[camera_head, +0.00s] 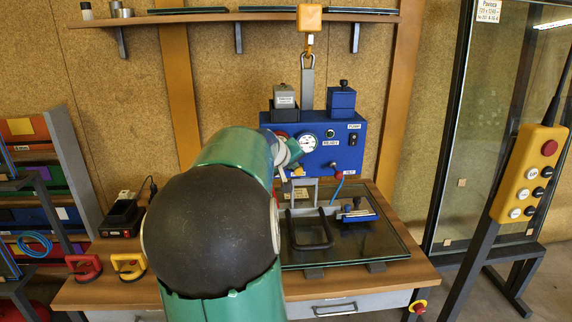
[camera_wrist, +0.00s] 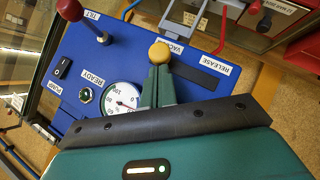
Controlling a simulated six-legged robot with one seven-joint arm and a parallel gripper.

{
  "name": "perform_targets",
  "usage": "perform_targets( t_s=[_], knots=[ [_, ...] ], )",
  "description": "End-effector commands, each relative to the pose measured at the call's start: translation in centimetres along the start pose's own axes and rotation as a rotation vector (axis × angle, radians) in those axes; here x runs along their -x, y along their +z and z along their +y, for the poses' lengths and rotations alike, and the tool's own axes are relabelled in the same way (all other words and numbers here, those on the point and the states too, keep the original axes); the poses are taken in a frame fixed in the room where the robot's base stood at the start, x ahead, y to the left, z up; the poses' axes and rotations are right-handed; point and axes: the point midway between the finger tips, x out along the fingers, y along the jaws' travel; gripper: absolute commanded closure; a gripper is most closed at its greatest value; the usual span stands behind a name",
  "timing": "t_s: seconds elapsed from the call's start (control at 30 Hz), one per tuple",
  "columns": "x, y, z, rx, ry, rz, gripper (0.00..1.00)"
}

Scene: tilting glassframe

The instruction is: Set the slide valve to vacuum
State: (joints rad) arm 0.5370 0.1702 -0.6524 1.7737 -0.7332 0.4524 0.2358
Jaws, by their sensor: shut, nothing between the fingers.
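The blue valve box (camera_head: 345,140) hangs above the bench in the head view, with the gauge (camera_head: 307,142) on its front. In the wrist view the panel (camera_wrist: 110,60) appears turned over, with the slide valve's yellow knob (camera_wrist: 160,53) at the left end of a dark slot (camera_wrist: 195,75). The knob is beside the VACUUM label (camera_wrist: 175,46), away from the RELEASE label (camera_wrist: 219,69). My gripper (camera_wrist: 158,68) is shut and empty, its green fingertips right at the knob. I cannot tell whether they touch it. My arm hides most of the gripper in the head view.
A red-tipped lever (camera_wrist: 70,10) and a black pump switch (camera_wrist: 62,68) are on the same panel. A glass pane (camera_head: 375,235) with a black-handled frame lies on the bench below. Red (camera_head: 84,267) and yellow (camera_head: 129,265) suction cups sit at left. A yellow pendant (camera_head: 530,175) stands right.

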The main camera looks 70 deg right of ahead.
Motion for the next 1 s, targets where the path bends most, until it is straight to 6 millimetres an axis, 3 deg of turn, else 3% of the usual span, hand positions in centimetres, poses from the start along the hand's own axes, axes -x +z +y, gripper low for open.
perform_targets(
  t_s=[0.2,0.37,1.0],
  knots=[
    [0.0,0.3,0.2,-0.001,0.003,-0.008,1.00],
    [1.4,0.1,0.1,-0.001,0.001,-0.004,1.00],
    [12.9,0.0,0.0,-0.001,-0.001,0.002,1.00]
  ],
)
